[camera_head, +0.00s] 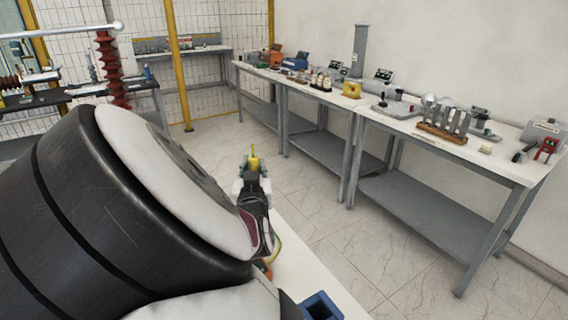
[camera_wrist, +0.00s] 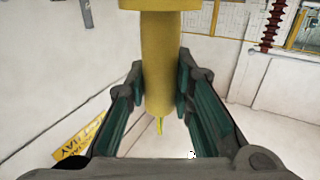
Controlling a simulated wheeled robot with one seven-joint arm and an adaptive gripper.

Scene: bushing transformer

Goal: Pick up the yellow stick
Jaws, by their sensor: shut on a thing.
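The yellow stick (camera_wrist: 160,65) is a thick yellow cylinder in the middle of the wrist view. It stands roughly upright between the green-lined fingers of my gripper (camera_wrist: 160,90), which is shut on it from both sides. Its wider yellow top is cut off by the upper edge of that view. A thin yellow-green piece shows at its lower end. In the head view my gripper (camera_head: 253,178) is small and partly hidden behind my own arm, with the yellow stick (camera_head: 254,162) at its end.
Long workbenches (camera_head: 420,135) along the right wall carry instruments and parts. A darker table (camera_head: 45,98) with red-brown insulators (camera_head: 108,65) stands at the left. A blue container (camera_head: 320,306) is at the bottom. The tiled floor between is clear.

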